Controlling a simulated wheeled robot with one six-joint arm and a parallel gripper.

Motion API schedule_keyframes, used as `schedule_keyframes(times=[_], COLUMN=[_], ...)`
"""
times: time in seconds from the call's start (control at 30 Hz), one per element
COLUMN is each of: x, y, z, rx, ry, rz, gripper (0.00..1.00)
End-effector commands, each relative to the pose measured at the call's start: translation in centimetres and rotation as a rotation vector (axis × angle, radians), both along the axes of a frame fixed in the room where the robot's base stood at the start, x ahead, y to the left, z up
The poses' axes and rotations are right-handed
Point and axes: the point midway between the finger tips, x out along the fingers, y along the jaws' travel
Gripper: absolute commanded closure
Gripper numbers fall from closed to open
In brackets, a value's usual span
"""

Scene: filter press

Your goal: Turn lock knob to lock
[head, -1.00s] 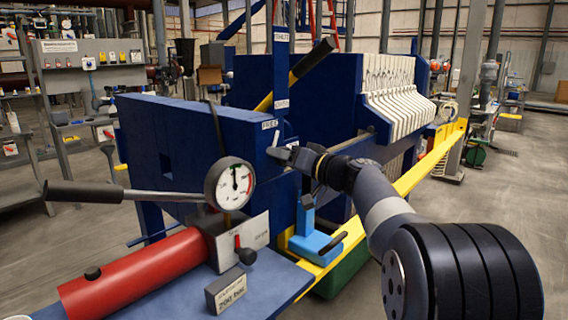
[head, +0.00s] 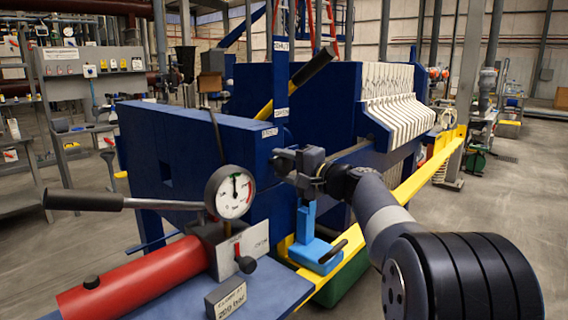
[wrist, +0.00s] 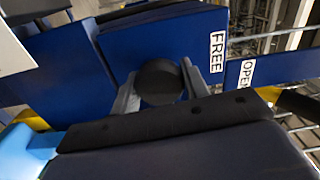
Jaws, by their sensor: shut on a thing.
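The lock knob (wrist: 160,82) is a dark round knob on the blue block, by the white FREE label (wrist: 217,52). My gripper (wrist: 160,92) is shut on the knob, with one grey finger on each side of it in the wrist view. In the head view my gripper (head: 284,162) reaches the blue block from the right. The knob is hidden there by the gripper. A small white label (head: 269,132) sits just above it. The knob's own pointer or mark cannot be made out.
An OPEN label (wrist: 246,74) sits right of FREE. The pressure gauge (head: 230,192), long lever (head: 85,196) and red cylinder (head: 135,275) are at the left. The yellow rail (head: 420,180) runs off right.

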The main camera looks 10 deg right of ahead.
Motion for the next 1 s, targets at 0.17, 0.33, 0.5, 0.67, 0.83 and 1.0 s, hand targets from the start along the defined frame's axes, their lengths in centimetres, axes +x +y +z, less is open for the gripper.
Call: schedule_keyframes(times=[0.17,0.33,0.5,0.67,0.83,1.0], x=[0.01,0.01,0.01,0.01,0.01,0.02], y=[-0.02,-0.02,-0.01,-0.02,-0.02,-0.03], z=[0.08,0.01,-0.05,-0.1,-0.12,-0.13], rx=[0.098,0.163,0.198,0.211,0.214,0.214], ry=[0.071,0.118,0.145,0.155,0.157,0.157], rz=[0.0,0.0,0.0,0.0,0.0,0.0], gripper=[0.8,0.8,0.8,0.8,0.8,0.8])
